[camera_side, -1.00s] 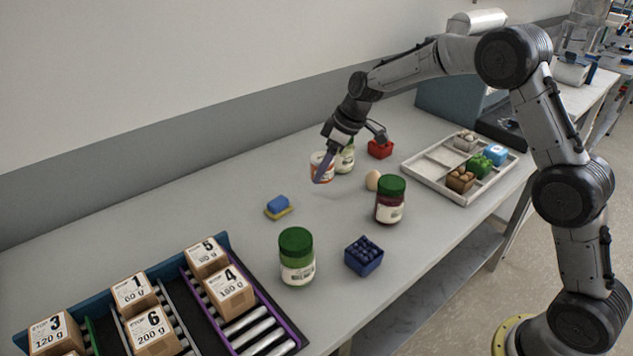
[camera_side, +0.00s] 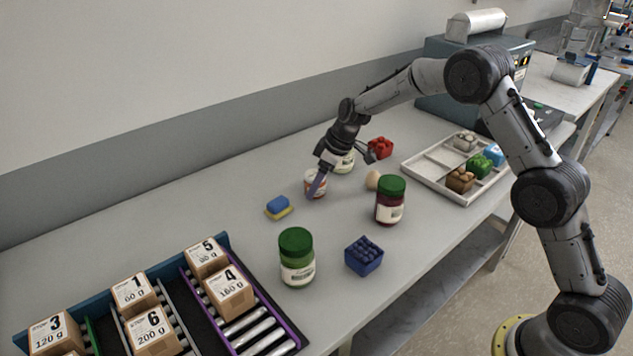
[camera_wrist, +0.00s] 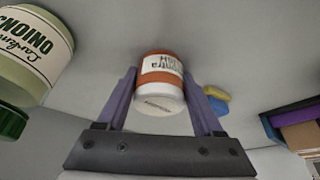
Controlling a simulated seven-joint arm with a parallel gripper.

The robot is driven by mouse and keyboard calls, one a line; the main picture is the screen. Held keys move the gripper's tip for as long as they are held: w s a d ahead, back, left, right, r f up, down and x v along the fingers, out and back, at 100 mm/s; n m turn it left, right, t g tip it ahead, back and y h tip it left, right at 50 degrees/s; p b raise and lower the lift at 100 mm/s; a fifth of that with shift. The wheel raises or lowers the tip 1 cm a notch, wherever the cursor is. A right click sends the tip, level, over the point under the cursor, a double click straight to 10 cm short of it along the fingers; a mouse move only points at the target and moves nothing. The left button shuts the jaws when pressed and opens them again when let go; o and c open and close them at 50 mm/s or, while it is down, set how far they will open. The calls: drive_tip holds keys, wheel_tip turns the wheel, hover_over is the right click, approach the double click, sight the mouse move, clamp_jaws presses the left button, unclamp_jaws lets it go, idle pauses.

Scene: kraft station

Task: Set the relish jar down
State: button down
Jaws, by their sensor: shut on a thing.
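The relish jar (camera_side: 313,180) is small, with an orange body and a white label band, and its label text is too small to read surely. My gripper (camera_side: 319,184) is shut on it, pointing down towards the table. In the wrist view the relish jar (camera_wrist: 160,72) sits between the two purple fingers of my gripper (camera_wrist: 162,84), one on each side.
A pale onion jar (camera_side: 344,161) stands close behind my gripper. A sponge (camera_side: 278,207) lies to the left, an egg (camera_side: 373,180) to the right. Bare table lies around the jar.

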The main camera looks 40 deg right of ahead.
drive_tip(key=shift+c, duration=0.2)
unclamp_jaws()
drive_tip(key=shift+r, duration=0.1)
drive_tip(key=s+d+r+m, duration=0.1)
drive_tip(key=s+r, duration=0.5)
drive_tip(key=r, duration=0.3)
drive_tip(key=s+d+r, duration=0.1)
drive_tip(key=s+r, duration=0.5)
drive_tip(key=r, duration=0.2)
drive_tip(key=s+a+r+m+h, duration=0.15)
drive_tip(key=s+r, duration=0.25)
drive_tip(key=s, duration=0.7)
drive_tip(key=s+f+m+t, duration=0.1)
drive_tip(key=s+m, duration=0.1)
drive_tip(key=s, duration=0.7)
drive_tip(key=s+d+f+m+h, duration=0.1)
drive_tip(key=s+f+m, duration=0.1)
drive_tip(key=s, duration=0.8)
drive_tip(key=shift+s+f+t, duration=0.15)
drive_tip(key=shift+f+t, duration=0.15)
drive_tip(key=shift+t, duration=0.1)
drive_tip(key=shift+o, duration=0.2)
